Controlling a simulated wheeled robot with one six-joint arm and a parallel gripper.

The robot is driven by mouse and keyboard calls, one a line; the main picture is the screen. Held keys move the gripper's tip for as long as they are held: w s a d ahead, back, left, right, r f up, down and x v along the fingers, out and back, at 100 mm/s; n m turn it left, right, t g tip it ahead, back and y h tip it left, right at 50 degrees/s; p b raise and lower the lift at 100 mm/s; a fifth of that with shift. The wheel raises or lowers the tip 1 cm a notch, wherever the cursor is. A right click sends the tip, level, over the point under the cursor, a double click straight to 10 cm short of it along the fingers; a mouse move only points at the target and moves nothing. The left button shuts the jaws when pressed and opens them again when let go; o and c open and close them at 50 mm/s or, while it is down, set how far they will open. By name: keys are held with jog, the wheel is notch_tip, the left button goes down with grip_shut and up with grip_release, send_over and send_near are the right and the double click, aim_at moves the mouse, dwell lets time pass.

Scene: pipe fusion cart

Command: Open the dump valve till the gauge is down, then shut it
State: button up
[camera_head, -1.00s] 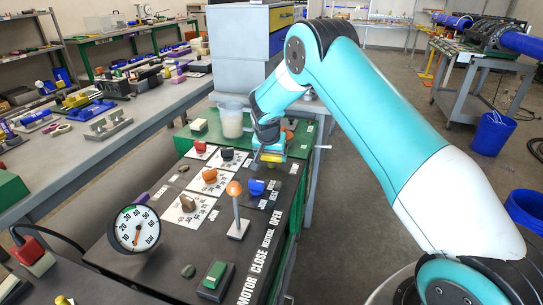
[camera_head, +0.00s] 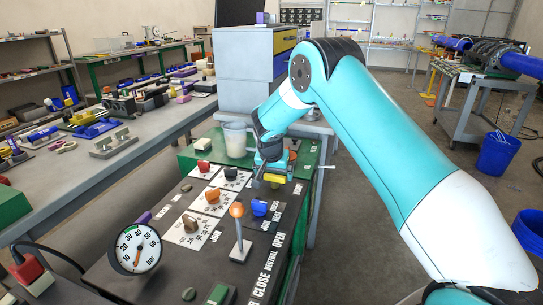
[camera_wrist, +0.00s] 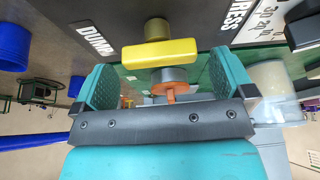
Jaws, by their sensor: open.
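The dump valve has a yellow bar handle (camera_wrist: 158,52) on a short round stem, beside the white DUMP label (camera_wrist: 95,40) on the dark panel. The handle also shows in the head view (camera_head: 276,178), at the panel's far right. My gripper (camera_wrist: 163,62) is open, its teal fingers on either side with the bar lying across the gap near the tips. I cannot tell whether they touch it. In the head view my gripper (camera_head: 270,170) is just above the handle, partly hiding it. The round white gauge (camera_head: 135,249), marked in bar, stands at the panel's left; its orange needle points down, exact reading unclear.
The dark panel also carries an upright lever with an orange ball (camera_head: 237,211), a blue knob (camera_head: 259,207), an orange knob (camera_head: 212,194) and a green button (camera_head: 219,294). A translucent tub (camera_head: 236,139) stands behind. A grey bench (camera_head: 150,128) runs along the left.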

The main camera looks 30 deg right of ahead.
jog(key=b+v, duration=0.1)
jog(key=v, duration=1.5)
jog(key=shift+s, duration=0.1)
jog(key=s+a+r+n+y+p, duration=0.1)
jog(key=s+a+r+n, duration=0.1)
jog(key=s+a+n, duration=0.3)
jog(key=s+a+r+y, duration=0.2)
jog(key=s+r, duration=0.1)
jog(key=s, duration=0.4)
jog(key=s+a+r+n+y+p, duration=0.1)
jog(key=s+a+r+n, duration=0.15)
jog(key=s+a, duration=0.2)
jog(key=s+a+n+g+y, duration=0.1)
jog(key=s+n, duration=0.3)
jog(key=s, duration=0.6)
jog(key=s+a+n+g+y+p, duration=0.1)
jog(key=s+a+n, duration=0.3)
jog(key=s, duration=0.6)
jog(key=shift+s+r+g+y, duration=0.4)
jog(key=shift+g+y, duration=0.2)
jog(key=shift+d, duration=0.1)
